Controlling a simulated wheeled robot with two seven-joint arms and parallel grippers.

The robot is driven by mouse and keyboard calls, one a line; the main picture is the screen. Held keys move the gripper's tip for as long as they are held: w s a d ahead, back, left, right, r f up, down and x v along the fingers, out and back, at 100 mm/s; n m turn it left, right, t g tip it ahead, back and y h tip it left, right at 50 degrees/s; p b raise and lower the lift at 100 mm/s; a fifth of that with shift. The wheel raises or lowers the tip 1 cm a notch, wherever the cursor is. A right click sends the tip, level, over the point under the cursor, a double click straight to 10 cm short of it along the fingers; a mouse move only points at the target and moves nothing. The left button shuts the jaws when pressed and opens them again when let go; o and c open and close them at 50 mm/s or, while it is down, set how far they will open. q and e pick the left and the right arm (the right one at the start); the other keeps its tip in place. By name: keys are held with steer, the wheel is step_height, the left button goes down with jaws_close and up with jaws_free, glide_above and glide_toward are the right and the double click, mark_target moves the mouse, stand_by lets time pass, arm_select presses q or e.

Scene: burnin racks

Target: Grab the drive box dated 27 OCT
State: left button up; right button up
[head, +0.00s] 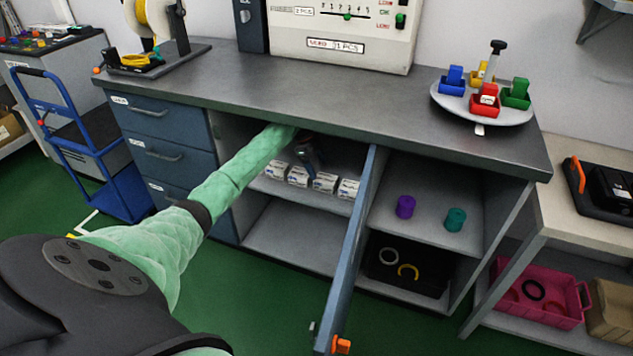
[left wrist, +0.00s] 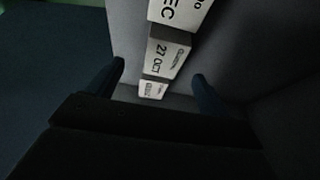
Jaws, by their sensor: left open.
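The drive box dated 27 OCT (left wrist: 164,60) is a small white-labelled box with dark sides, in the middle of a row in the left wrist view. My left gripper (left wrist: 160,78) is open, with one finger on each side of that box in this view; I cannot tell how far apart they are in depth. A box marked "EC" (left wrist: 180,12) is above it and another labelled box (left wrist: 152,90) below it. In the head view my left gripper (head: 309,163) is inside the cabinet over the row of white boxes (head: 325,182); their dates are unreadable there. My right gripper is not in view.
The open blue cabinet door (head: 350,250) stands out to the right of my left arm. The workbench top (head: 330,100) overhangs the shelf. Purple (head: 405,206) and teal (head: 455,219) cylinders sit in the right compartment. The lower left shelf (head: 290,238) is empty.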

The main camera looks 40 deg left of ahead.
mark_target(325, 178)
arm_select(q)
steer(key=shift+x, duration=1.1)
steer(key=shift+w+x, duration=0.2)
steer(key=shift+x, duration=1.15)
steer(key=shift+w+x, duration=0.15)
steer(key=shift+x, duration=1.15)
steer(key=shift+d, duration=0.15)
steer(key=c, duration=1)
steer(key=shift+c, duration=0.7)
steer(key=shift+r, duration=0.15)
